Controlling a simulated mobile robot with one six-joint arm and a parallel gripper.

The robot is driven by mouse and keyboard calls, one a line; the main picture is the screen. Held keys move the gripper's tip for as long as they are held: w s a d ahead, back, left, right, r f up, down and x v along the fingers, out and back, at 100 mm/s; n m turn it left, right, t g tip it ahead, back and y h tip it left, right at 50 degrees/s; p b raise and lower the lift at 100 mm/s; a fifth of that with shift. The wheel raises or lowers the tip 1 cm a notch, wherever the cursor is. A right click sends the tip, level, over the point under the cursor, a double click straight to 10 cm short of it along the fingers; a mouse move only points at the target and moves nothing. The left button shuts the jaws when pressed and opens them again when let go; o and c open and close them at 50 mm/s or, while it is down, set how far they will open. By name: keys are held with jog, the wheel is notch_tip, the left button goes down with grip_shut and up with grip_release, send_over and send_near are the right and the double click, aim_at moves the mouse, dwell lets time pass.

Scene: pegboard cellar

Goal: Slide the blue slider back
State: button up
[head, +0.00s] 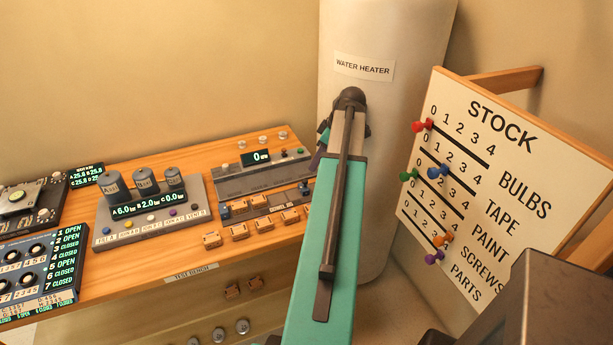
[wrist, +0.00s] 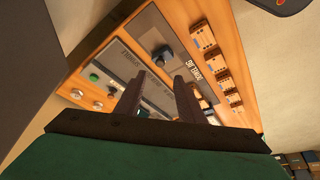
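In the head view my gripper is mostly hidden by my arm.
Wooden blocks (head: 239,231) line the front of the unit. A meter box (head: 151,208) with cylinders stands to its left on the bench. A water heater (head: 386,60) stands behind my arm. A stock board (head: 502,165) with coloured pegs, one blue (head: 437,171), is at right.

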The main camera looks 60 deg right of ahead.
aim_at(305, 180)
jog(key=shift+p+x, duration=1.35)
jog(key=shift+x, duration=3.35)
grip_shut()
